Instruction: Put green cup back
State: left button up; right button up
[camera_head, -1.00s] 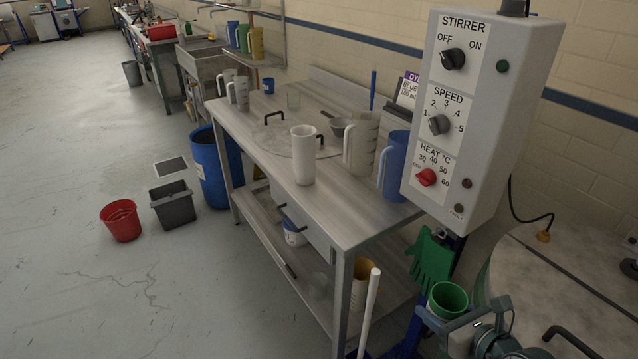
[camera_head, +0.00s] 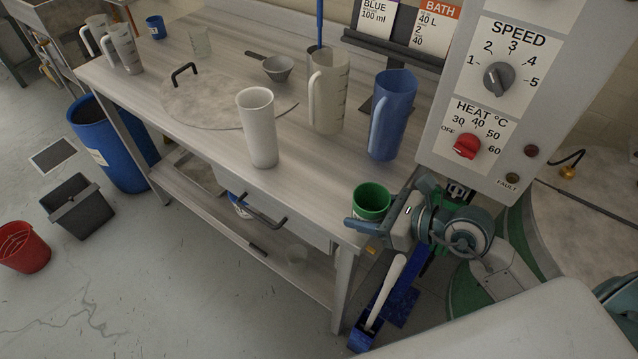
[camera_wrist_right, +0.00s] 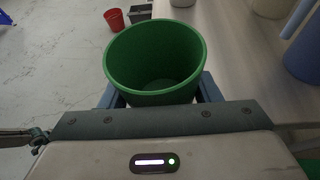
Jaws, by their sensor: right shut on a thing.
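The green cup (camera_head: 371,203) is upright and empty at the front right corner of the steel bench (camera_head: 205,150). My right gripper (camera_head: 362,222) is shut on it, with a finger on either side. In the right wrist view the green cup (camera_wrist_right: 156,62) sits between the blue-grey fingers, its open mouth facing up. Whether the cup touches the bench top or is held just above or beside its edge, I cannot tell. My left gripper is not in view.
A white cup (camera_head: 258,128), a beige jug (camera_head: 328,90) and a blue jug (camera_head: 392,115) stand on the bench near the green cup. The control box (camera_head: 500,90) is close on the right. A round lid (camera_head: 215,100) lies further left.

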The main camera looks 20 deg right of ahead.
jog(key=shift+w+a+r+p, duration=0.1)
jog(key=shift+w+a+p, duration=0.15)
jog(key=shift+w, duration=0.4)
jog(key=shift+w+a+r+p, duration=0.15)
jog(key=shift+w+p, duration=0.15)
jog(key=shift+w, duration=0.3)
jog(key=p, duration=0.4)
send_over(321, 186)
jog(key=s, duration=0.2)
jog(key=shift+w+d+f, duration=0.2)
jog(key=shift+f, duration=0.45)
jog(key=shift+w+a+f, duration=0.15)
jog(key=shift+w+f, duration=0.05)
jog(key=shift+w, duration=0.4)
jog(key=shift+w+a+f, duration=0.1)
jog(key=shift+w, duration=0.25)
notch_tip(321, 186, down, 3)
jog(key=shift+s+r+p, duration=0.1)
jog(key=shift+r+p, duration=0.1)
jog(key=shift+p, duration=0.45)
jog(key=shift+f, duration=0.35)
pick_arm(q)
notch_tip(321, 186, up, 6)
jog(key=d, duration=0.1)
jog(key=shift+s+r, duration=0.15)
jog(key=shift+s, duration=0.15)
pick_arm(e)
jog(key=shift+f, duration=0.1)
